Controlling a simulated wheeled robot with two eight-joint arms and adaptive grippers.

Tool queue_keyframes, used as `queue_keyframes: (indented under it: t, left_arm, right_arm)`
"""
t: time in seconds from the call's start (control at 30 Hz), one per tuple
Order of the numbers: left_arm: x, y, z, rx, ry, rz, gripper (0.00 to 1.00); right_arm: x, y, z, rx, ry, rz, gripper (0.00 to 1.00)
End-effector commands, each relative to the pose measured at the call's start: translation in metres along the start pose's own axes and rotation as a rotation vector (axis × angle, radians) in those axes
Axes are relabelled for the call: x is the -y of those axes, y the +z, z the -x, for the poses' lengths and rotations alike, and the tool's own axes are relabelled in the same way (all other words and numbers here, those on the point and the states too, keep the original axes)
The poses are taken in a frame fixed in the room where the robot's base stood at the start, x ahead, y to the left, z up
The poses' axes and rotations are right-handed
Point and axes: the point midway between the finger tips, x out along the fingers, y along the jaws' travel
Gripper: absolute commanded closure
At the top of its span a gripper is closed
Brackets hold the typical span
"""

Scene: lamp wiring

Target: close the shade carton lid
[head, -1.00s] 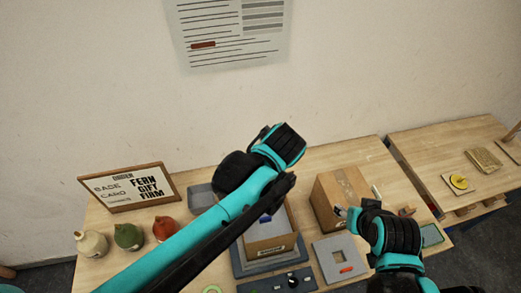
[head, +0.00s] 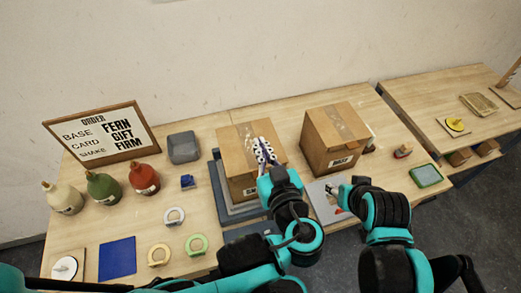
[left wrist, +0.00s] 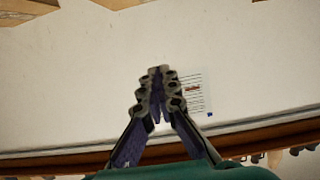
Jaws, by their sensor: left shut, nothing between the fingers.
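The left carton (head: 232,146), a brown cardboard box, stands on a grey base, and its taped top looks shut and flat. I cannot read its front label fully, so I take it as the shade carton by my gripper's position. My left gripper (head: 264,150) is over the carton's top with its fingers at the tape line; whether they touch is unclear. In the left wrist view its fingers (left wrist: 158,85) are together with nothing between them. My right gripper (head: 341,195) hangs low in front of the right carton, small and partly hidden, so its fingers are unclear.
A second taped carton (head: 335,135) stands just to the right. A green-rimmed tray (head: 426,176) is at right. An order sign (head: 103,132) stands behind.

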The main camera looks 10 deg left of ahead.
Motion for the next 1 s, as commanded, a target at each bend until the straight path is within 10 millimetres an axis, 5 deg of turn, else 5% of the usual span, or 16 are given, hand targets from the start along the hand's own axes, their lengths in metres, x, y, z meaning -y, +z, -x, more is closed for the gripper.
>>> queue_keyframes:
  t: [0.03,0.4,1.0]
  left_arm:
    - [-0.001,0.019,0.001,-0.031,0.004,0.0,1.0]
    - [-0.001,0.075,0.014,-0.273,0.001,0.002,1.0]
    - [0.0,0.124,0.014,-0.292,0.0,0.002,1.0]
  right_arm:
    - [0.0,0.013,-0.018,0.0,0.0,0.0,0.51]
    - [0.0,0.066,-0.093,0.0,0.0,0.0,0.51]
    - [0.0,0.091,-0.128,0.0,0.0,0.0,0.51]
